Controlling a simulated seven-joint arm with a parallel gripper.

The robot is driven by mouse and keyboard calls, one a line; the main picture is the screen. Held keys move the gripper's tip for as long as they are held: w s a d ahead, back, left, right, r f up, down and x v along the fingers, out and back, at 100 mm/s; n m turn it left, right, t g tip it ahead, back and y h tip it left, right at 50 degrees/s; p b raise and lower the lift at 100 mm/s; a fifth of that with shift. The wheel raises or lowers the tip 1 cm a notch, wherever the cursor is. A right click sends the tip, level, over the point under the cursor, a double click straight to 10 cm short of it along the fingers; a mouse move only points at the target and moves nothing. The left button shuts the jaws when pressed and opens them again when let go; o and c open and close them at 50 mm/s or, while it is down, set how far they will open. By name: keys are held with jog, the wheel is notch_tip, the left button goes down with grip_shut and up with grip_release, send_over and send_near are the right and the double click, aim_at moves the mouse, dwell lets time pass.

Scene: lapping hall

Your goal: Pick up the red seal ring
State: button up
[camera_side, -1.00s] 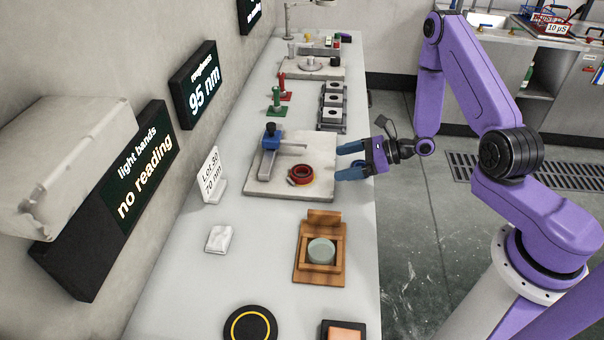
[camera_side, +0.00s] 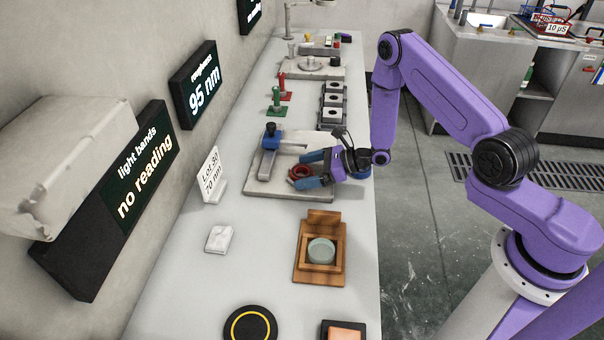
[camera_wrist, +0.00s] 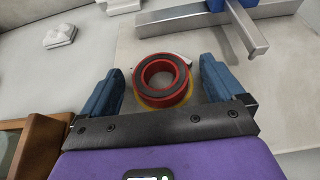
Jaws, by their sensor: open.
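The red seal ring (camera_wrist: 161,70) lies on the pale square plate in the wrist view, with a dark inner band and a yellowish part at its near lower side. It also shows in the side view (camera_side: 299,172), partly covered by my gripper. My gripper (camera_wrist: 160,80) is open, with one blue finger on each side of the ring and visible gaps between fingers and ring. In the side view my gripper (camera_side: 308,169) reaches in from the right, low over the plate. Whether the fingers touch the plate cannot be told.
The pale plate (camera_side: 262,186) also carries a blue clamp with a metal bar (camera_side: 291,146) behind the ring. A wooden box with a grey-green disc (camera_side: 321,250) stands nearer the camera. A white crumpled cloth (camera_side: 220,238) and a lot card (camera_side: 211,170) are at the left.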

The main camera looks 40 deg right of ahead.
jog(key=c, duration=1.3)
